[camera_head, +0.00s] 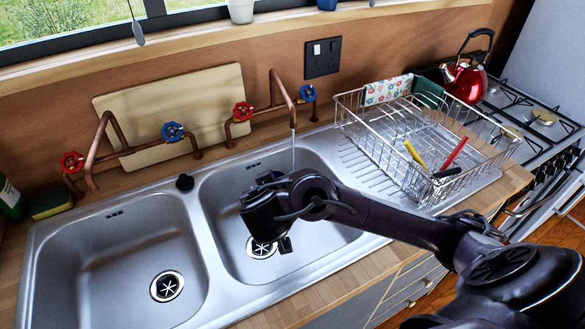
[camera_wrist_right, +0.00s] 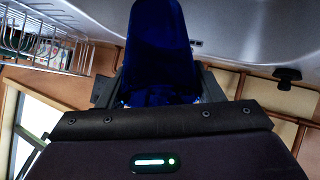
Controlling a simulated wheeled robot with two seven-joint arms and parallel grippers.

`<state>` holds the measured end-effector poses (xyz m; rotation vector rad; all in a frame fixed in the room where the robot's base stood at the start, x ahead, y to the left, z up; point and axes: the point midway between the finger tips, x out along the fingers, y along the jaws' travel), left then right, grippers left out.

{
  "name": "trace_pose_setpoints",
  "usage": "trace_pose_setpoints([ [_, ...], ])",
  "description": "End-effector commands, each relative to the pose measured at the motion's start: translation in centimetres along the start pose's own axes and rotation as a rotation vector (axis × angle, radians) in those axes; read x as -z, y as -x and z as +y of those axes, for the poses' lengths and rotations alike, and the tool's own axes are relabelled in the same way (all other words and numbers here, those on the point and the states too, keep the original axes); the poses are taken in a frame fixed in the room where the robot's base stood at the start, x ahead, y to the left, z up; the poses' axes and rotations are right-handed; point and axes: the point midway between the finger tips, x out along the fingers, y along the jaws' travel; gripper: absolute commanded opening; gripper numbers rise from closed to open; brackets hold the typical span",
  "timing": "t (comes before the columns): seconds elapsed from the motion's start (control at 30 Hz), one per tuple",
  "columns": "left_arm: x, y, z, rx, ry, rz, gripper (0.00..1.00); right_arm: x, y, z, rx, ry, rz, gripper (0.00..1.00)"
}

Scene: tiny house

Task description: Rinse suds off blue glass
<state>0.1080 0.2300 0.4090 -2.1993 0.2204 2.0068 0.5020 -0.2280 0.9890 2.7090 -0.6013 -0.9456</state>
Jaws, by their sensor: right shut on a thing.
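My right gripper (camera_head: 266,222) is over the right sink basin (camera_head: 335,245). In the right wrist view it is shut on the dark blue glass (camera_wrist_right: 156,45), which sits between its fingers. In the head view the glass is hidden behind the gripper and wrist. A few pale specks show low on the glass near the fingers; I cannot tell whether they are suds. The right copper tap (camera_head: 284,95) hangs over this basin, and a thin stream of water (camera_head: 293,152) falls from it beside my gripper. My left gripper is not in view.
The left basin (camera_head: 95,265) is empty. A wire dish rack (camera_head: 350,118) with utensils and a cloth stands right of the sink. Red and blue tap handles (camera_head: 243,111) line the back, before a leaning wooden board (camera_head: 195,85). A red kettle (camera_head: 464,84) sits on the stove.

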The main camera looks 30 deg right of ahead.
Motion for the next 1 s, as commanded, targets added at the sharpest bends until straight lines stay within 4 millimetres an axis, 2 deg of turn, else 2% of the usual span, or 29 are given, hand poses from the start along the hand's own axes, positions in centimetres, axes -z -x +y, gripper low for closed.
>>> trace_pose_setpoints([
  [0.6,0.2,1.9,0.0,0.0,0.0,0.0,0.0,1.6,5.3,-1.4,0.002,-0.001,0.001,0.31],
  [1.0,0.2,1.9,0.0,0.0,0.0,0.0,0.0,1.6,5.6,-1.5,0.001,0.0,0.001,0.31],
])
